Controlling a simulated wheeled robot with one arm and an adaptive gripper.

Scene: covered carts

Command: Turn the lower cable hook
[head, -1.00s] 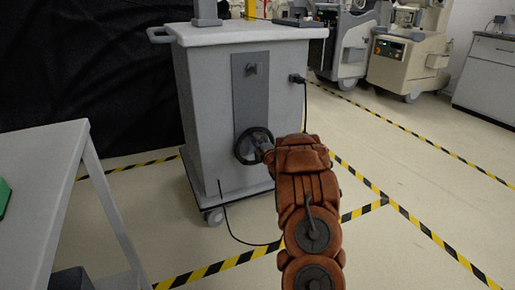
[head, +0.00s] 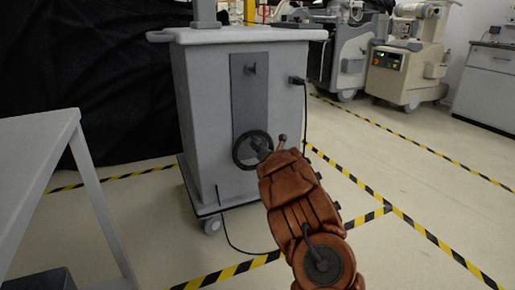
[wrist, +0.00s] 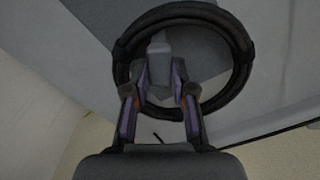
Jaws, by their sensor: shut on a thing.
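The lower cable hook (wrist: 159,60) is a small pale grey block on the cart's dark panel. A black ring-shaped coil (wrist: 239,45) surrounds it. In the head view the coil (head: 238,158) sits low on the panel. The upper hook (head: 250,69) is a small dark peg near the panel's top, with nothing on it. My gripper (wrist: 160,80) is shut on the lower hook, one finger on each side, in front of the coil's lower part. In the head view my gripper (head: 262,147) reaches the hook from the lower right; the fingertips are hard to make out there.
The grey cart (head: 205,120) stands on casters, with a black plug and cord (head: 299,82) on its right side. A grey table (head: 38,150) is at the left. Other machines (head: 405,65) stand behind at the right. Striped tape marks the open floor.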

